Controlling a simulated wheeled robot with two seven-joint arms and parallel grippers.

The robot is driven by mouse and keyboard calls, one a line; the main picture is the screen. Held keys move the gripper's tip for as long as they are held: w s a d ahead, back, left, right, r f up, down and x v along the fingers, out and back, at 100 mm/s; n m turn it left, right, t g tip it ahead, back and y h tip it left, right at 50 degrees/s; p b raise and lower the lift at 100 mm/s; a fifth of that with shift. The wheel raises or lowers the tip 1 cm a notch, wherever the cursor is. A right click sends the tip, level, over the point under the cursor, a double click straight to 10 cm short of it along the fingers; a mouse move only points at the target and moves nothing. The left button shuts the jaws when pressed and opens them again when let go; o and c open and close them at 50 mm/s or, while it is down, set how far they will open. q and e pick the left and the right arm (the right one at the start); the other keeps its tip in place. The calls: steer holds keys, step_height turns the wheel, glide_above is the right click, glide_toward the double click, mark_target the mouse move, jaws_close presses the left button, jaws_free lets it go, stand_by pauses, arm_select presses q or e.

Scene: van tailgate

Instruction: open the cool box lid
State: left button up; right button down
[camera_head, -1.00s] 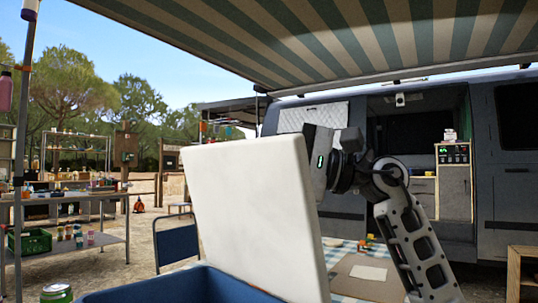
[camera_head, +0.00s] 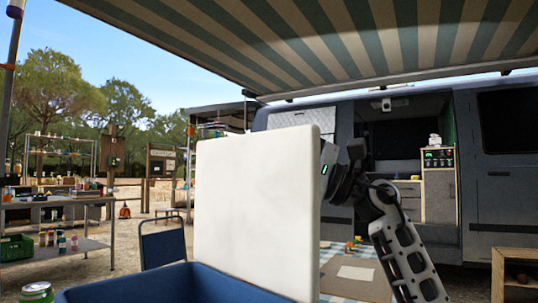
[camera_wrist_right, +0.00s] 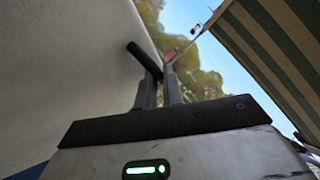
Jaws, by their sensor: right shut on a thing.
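The cool box is blue, and its rim (camera_head: 185,285) shows at the bottom of the head view. Its white lid (camera_head: 255,210) stands up, close to upright, above the box. In the right wrist view the lid (camera_wrist_right: 70,65) fills the left side as a pale surface. My right gripper (camera_wrist_right: 162,72) is at the lid's right side, with its dark fingers close together on a dark bar-like part beside the lid. In the head view the lid hides the fingertips. My left gripper is not in view.
A green can (camera_head: 37,292) stands left of the box. A folding chair (camera_head: 162,243) is behind it. A metal table (camera_head: 65,203) stands at the left, with a green crate (camera_head: 17,248) on its lower shelf. The van (camera_head: 490,170) and striped awning (camera_head: 300,45) are behind and above.

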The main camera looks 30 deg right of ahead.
steer(key=c, duration=1.8)
jaws_free()
steer(key=shift+f, duration=0.1)
steer(key=b+v, duration=0.1)
steer(key=v, duration=1.5)
